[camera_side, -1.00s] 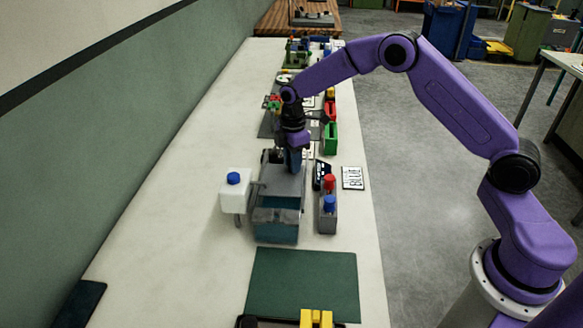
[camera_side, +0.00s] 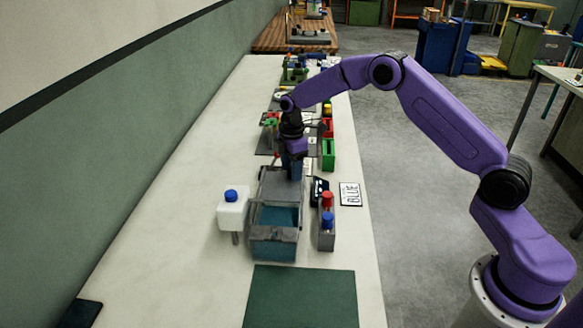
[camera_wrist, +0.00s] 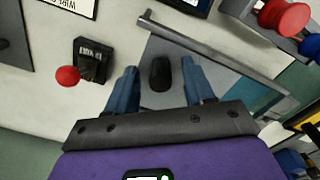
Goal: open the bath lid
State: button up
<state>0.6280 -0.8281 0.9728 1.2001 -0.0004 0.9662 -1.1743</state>
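The bath (camera_side: 274,247) is a grey box with teal inside. It stands on the bench in the side view. Its grey lid (camera_side: 281,187) covers the far part, and the near part is uncovered, with teal showing. The lid also shows in the wrist view (camera_wrist: 183,57), with a black knob (camera_wrist: 161,74) on it. My gripper (camera_side: 292,178) is over the lid in the side view. In the wrist view my gripper's (camera_wrist: 161,78) two blue fingers stand apart on either side of the knob, with a gap visible on each side.
A white bottle with a blue cap (camera_side: 232,210) stands close left of the bath. A green mat (camera_side: 300,296) lies in front. A red-knobbed black device (camera_wrist: 88,62) is near the fingers.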

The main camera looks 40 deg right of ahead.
notch_tip(320, 180, up, 17)
jog(key=shift+r, duration=0.2)
dwell(0.5)
jog(key=s+a+r+m, duration=0.1)
jog(key=s+a, duration=0.4)
jog(key=s, duration=0.6)
jog(key=s+a+r+m, duration=0.1)
jog(key=s+a, duration=0.4)
jog(key=s, duration=0.5)
jog(key=s+d+f, duration=0.2)
jog(key=s, duration=0.5)
jog(key=s+d+f, duration=0.1)
jog(key=s+d, duration=0.1)
jog(key=s, duration=0.5)
jog(key=s+d+f+m, duration=0.1)
jog(key=s+d+f, duration=0.1)
jog(key=s, duration=0.5)
jog(key=shift+s+d+f, duration=0.3)
jog(key=shift+s+f, duration=0.05)
jog(key=shift+s, duration=0.05)
